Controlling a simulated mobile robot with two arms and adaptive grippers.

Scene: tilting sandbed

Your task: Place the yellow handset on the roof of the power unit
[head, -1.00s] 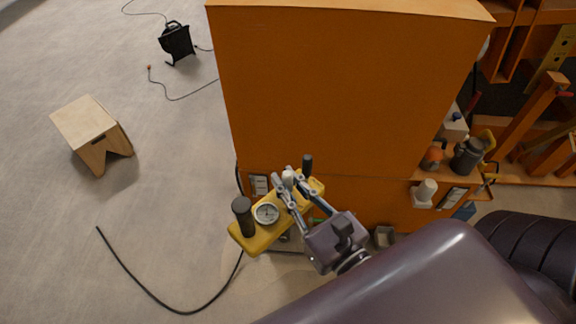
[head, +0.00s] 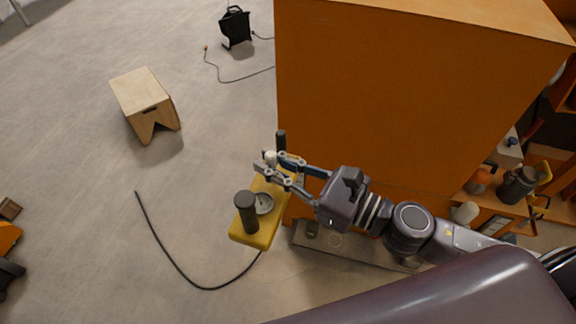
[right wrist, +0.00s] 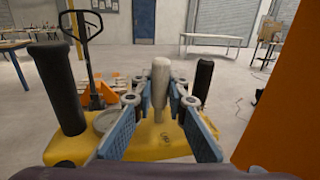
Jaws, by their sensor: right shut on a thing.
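The yellow handset (head: 258,228) has black upright grips, a round gauge and a pale knob. My right gripper (head: 268,165) is shut on that knob and holds the handset off the floor, beside the lower left corner of the power unit. In the right wrist view the fingers close around the pale knob (right wrist: 160,82), with the yellow body (right wrist: 150,143) beneath. The power unit (head: 400,105) is a big orange box; a strip of its roof (head: 500,14) shows at the top right. My left gripper is not in view.
A black cable (head: 170,255) curves over the floor from the handset. A wooden step stool (head: 140,92) and a black device (head: 235,27) stand to the left. A shelf at the right holds a dark jug (head: 518,185). Open floor lies left of the unit.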

